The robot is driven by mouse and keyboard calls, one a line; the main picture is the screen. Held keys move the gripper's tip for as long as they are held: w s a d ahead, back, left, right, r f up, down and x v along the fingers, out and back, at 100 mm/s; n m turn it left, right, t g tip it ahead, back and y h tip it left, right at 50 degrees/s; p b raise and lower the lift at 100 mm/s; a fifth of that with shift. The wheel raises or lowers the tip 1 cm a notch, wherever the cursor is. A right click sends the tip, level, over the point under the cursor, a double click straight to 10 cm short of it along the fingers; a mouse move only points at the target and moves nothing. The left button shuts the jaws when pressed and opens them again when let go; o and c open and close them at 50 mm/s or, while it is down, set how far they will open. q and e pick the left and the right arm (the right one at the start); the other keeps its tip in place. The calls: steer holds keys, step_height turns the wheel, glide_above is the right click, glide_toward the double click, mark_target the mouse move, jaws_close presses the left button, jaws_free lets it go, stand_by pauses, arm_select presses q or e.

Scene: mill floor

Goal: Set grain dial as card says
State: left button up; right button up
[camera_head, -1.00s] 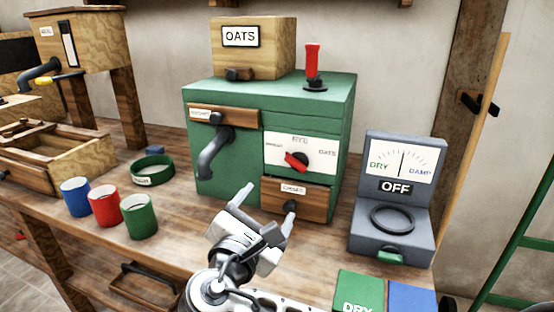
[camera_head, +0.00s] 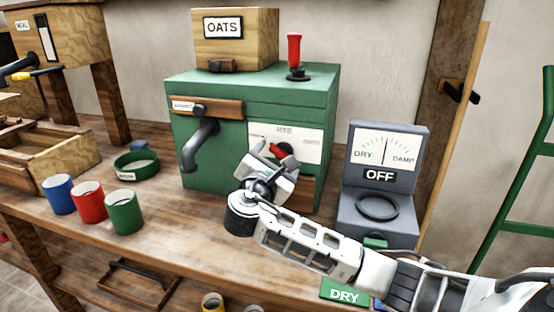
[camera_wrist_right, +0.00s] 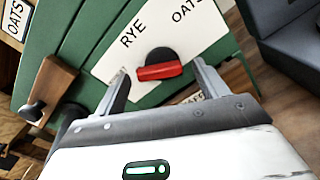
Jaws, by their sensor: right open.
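The grain dial (camera_head: 284,151) is a black knob with a red pointer on a white panel (camera_head: 308,148) on the front of the green mill (camera_head: 250,100). RYE shows above it. In the right wrist view the dial's red bar (camera_wrist_right: 160,71) lies between the fingers, with RYE and OATS lettering behind. The pointer's exact setting is hard to tell. My right gripper (camera_head: 271,162) is open in front of the dial, fingers on either side; contact cannot be told. A card reading OATS (camera_head: 222,27) is on the wooden box on top of the mill. My left gripper is not in view.
A grey meter marked OFF (camera_head: 380,175) stands right of the mill. Blue (camera_head: 59,194), red (camera_head: 89,202) and green (camera_head: 124,212) cups stand at the left front, near a green ring (camera_head: 136,165). A green DRY card (camera_head: 345,291) lies under my right arm.

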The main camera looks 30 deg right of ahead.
steer(key=c, duration=1)
